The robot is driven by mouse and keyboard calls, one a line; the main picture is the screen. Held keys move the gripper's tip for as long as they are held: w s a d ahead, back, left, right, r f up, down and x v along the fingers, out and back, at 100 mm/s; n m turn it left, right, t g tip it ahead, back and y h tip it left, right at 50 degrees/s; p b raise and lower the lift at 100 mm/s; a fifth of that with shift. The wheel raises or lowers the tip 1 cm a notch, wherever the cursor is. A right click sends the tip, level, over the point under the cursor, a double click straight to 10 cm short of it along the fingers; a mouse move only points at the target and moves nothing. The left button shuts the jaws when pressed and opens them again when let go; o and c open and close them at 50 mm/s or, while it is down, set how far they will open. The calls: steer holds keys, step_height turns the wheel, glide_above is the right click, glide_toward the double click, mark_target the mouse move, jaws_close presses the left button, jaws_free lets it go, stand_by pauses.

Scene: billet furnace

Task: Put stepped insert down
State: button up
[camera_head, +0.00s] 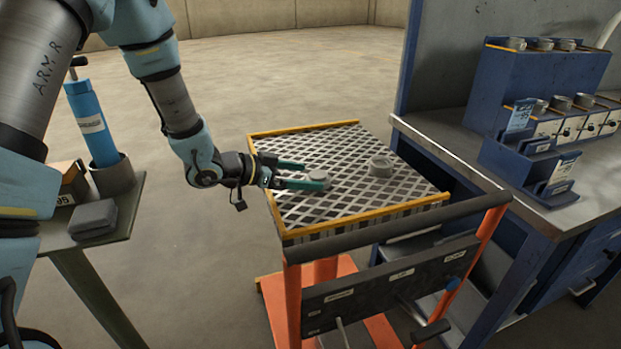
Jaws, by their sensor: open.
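A small grey round piece, which looks like the stepped insert (317,176), is on the slatted top of the cart (330,212). My gripper (308,175) reaches in from the left, low over the cart top, with its two green fingers apart. The piece is at the fingertips, and the near finger partly hides its lower edge. I cannot tell whether a finger touches it.
Yellow rails (375,218) edge the cart top, and a dark handle bar (400,228) crosses its near side. A workbench (470,160) with blue racks stands right. A side table (125,215) with a blue cylinder (92,120) stands left.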

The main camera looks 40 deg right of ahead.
steer(key=b+v, duration=0.1)
steer(key=v, duration=0.8)
steer(key=shift+a+r, duration=0.15)
steer(key=shift+r, duration=0.05)
